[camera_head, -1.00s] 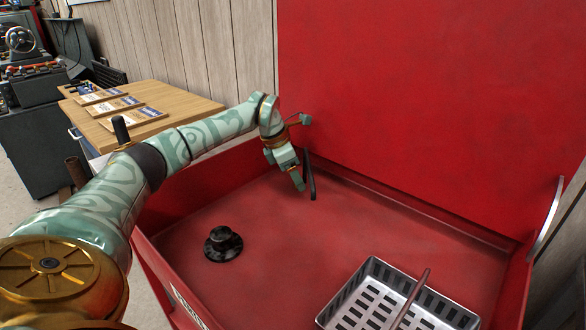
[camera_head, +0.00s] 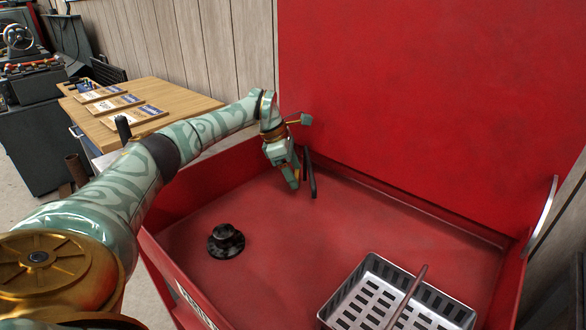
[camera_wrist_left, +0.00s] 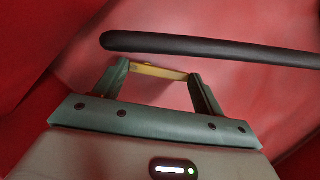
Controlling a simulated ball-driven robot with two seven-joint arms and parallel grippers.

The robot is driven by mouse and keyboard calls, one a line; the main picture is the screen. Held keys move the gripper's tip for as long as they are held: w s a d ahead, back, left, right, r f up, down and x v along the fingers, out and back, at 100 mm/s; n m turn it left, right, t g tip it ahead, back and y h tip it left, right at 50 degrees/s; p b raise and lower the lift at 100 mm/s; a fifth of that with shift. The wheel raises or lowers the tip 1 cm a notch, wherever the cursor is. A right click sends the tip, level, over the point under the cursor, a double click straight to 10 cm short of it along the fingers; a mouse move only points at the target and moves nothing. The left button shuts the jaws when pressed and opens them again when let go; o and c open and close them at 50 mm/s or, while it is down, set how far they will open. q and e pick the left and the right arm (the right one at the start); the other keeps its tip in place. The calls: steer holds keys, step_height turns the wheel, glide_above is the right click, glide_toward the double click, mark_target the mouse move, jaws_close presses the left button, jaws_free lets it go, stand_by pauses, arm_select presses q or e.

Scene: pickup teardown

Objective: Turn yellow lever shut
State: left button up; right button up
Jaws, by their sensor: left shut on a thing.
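The yellow lever (camera_wrist_left: 158,70) shows in the left wrist view as a short yellow bar between my left gripper's two fingers. My left gripper (camera_wrist_left: 160,78) is shut on it, with a finger at each end of the bar. In the head view my left gripper (camera_head: 294,184) points down at the back left of the red basin, and the lever is hidden there. A black bar-like spout (camera_head: 312,180) hangs just right of the gripper; it crosses beyond the fingertips in the left wrist view (camera_wrist_left: 210,49). My right gripper is out of view.
The red basin (camera_head: 290,240) has a tall red lid (camera_head: 430,90) standing behind it. A black round fitting (camera_head: 226,241) sits on its floor. A slotted metal basket (camera_head: 372,263) with a brown rod stands front right. The middle floor is clear. A wooden table (camera_head: 185,98) is outside at left.

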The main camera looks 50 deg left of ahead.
arm_select(q)
steer(key=o, duration=1)
steer(key=shift+p+v, duration=3.25)
steer(key=shift+v, duration=4.9)
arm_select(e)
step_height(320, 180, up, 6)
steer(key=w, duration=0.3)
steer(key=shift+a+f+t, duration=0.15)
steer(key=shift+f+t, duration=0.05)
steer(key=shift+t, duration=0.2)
arm_select(q)
steer(key=shift+a, duration=0.1)
